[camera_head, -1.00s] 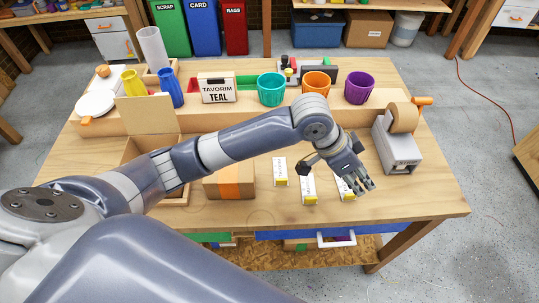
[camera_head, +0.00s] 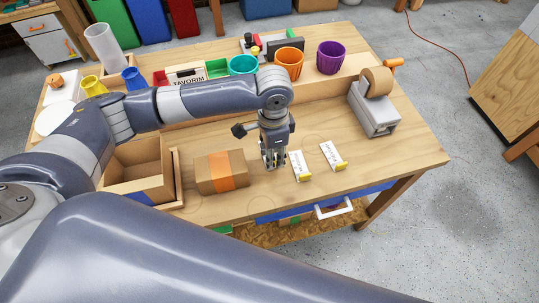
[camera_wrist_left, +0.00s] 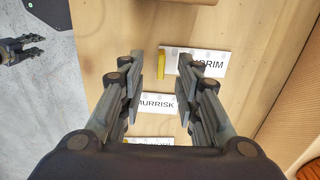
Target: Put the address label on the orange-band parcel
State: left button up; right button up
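The orange-band parcel (camera_head: 206,174), a brown box, lies on the bench in the head view. My left gripper (camera_head: 273,165) points down just right of it. In the wrist view its fingers (camera_wrist_left: 149,62) are apart, with nothing between them. Three white labels with yellow ends show there: one ending "ORIM" (camera_wrist_left: 207,64), partly covered by the right finger, one reading MURRISK (camera_wrist_left: 158,103), and a third (camera_wrist_left: 150,141) mostly hidden. The head view shows two labels, one near (camera_head: 299,167) and one farther right (camera_head: 333,156); my gripper hides the other. A dark gripper, apparently my right, shows at the wrist view's left edge (camera_wrist_left: 20,48).
A sign reading TAVORIM (camera_head: 186,76) stands behind my arm, near teal (camera_head: 243,65), orange (camera_head: 289,62) and purple (camera_head: 331,57) cups. An open box (camera_head: 140,170) is left of the parcel. A grey tape dispenser (camera_head: 374,112) stands right. The bench's right front is clear.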

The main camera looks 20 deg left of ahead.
pick_arm(q)
jog(key=shift+w+f, duration=0.15)
jog(key=shift+f, duration=1.7)
jog(key=c, duration=0.6)
grip_shut()
pick_arm(e)
jog(key=shift+a+r, duration=0.3)
jog(key=shift+a, duration=0.05)
pick_arm(q)
jog(key=shift+r, duration=0.2)
